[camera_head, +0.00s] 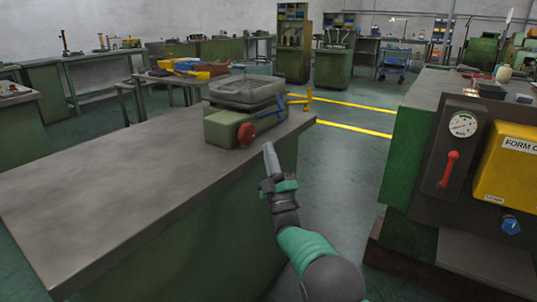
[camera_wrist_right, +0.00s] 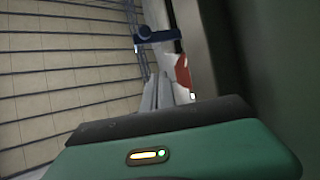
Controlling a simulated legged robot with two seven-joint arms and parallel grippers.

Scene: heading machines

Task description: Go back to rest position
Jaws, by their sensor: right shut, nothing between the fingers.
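My right gripper (camera_head: 268,147) is shut and empty. It points up and away from me, in front of the near workbench's right edge in the head view. In the right wrist view its thin grey fingers (camera_wrist_right: 157,92) lie close together with nothing between them. A red part and a blue part show beyond the fingertips there. My left gripper is not in the head view. No object is held.
A green device (camera_head: 222,130) with a grey top tray, red knob (camera_head: 246,133) and yellow handle (camera_head: 308,100) sits on the workbench (camera_head: 110,180). A machine with a gauge (camera_head: 462,124), red lever (camera_head: 449,168) and yellow box stands right. Green floor lies between.

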